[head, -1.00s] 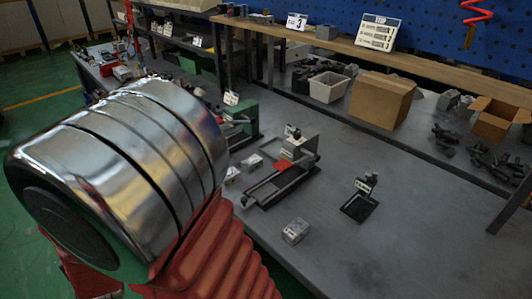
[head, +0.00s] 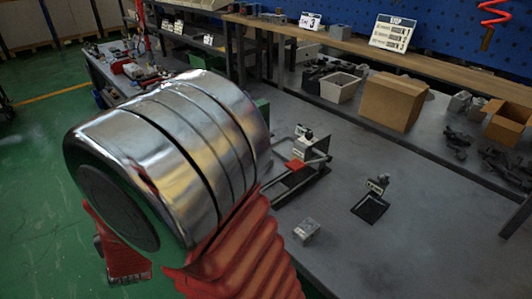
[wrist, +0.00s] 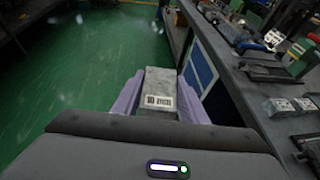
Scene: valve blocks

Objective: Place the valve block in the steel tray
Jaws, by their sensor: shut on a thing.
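In the wrist view my gripper (wrist: 158,92) has lavender fingers shut on both sides of a grey valve block (wrist: 157,83) with a white "10 mm" label. It holds the block over the green floor, left of the bench edge. In the head view my arm covers the gripper and the held block. No tray is clearly recognisable as the steel one. A dark, shallow framed fixture (head: 307,181) with a red part stands on the bench, partly behind my arm.
The grey bench (head: 415,245) carries a loose grey block (head: 306,230) and a small stand with a black base (head: 370,207). A cardboard box (head: 390,101) and a white bin (head: 341,86) stand behind. The bench's front right is clear.

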